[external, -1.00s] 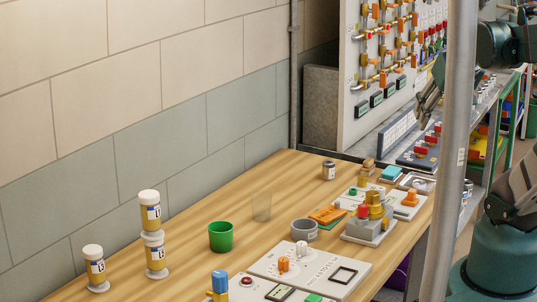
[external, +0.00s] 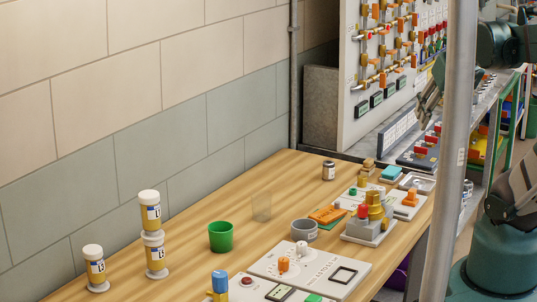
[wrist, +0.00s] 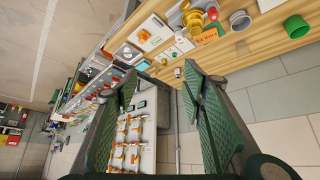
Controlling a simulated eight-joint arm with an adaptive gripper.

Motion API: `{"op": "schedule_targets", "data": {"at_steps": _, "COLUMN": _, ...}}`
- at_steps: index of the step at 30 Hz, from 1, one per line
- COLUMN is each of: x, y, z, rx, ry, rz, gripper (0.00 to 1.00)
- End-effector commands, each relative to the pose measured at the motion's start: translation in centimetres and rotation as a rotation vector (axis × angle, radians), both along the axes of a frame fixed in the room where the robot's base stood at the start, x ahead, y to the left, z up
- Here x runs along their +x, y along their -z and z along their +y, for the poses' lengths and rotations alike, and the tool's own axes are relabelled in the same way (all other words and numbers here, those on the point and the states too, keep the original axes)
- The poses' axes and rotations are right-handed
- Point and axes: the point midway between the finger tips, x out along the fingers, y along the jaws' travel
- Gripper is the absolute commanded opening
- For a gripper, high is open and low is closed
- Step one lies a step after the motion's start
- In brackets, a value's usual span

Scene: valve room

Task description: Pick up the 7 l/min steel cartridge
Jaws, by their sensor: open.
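A small grey steel-looking cylinder (external: 328,171) with a label stands upright near the far end of the wooden table. Its label is too small to read, so I cannot tell whether it says 7. A small dark cylinder (wrist: 178,72) beyond my fingertips in the wrist view seems to be the same one. My gripper (wrist: 160,86) is open and empty. In the external view my gripper (external: 425,108) hangs in front of the valve panel, apart from the table.
A green cup (external: 221,237), a clear cup (external: 262,207) and a grey bowl (external: 304,230) stand on the table. Boards with knobs and fittings (external: 370,228) fill its right side. A vertical pole (external: 455,170) crosses the external view. The valve panel (external: 355,85) stands behind.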

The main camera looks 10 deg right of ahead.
Motion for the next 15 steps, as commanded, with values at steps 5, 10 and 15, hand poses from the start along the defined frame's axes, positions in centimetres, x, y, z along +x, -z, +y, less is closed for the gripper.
{"op": "schedule_targets", "data": {"at_steps": 5, "x": 0.2, "y": -0.1, "z": 0.0, "rx": -0.004, "ry": -0.006, "rz": 0.002, "gripper": 0.41}}
{"op": "schedule_targets", "data": {"at_steps": 10, "x": 1.1, "y": -0.5, "z": 0.1, "rx": -0.019, "ry": -0.03, "rz": 0.013, "gripper": 0.41}}
{"op": "schedule_targets", "data": {"at_steps": 15, "x": 2.7, "y": -1.1, "z": 0.3, "rx": -0.051, "ry": -0.082, "rz": 0.036, "gripper": 0.41}}
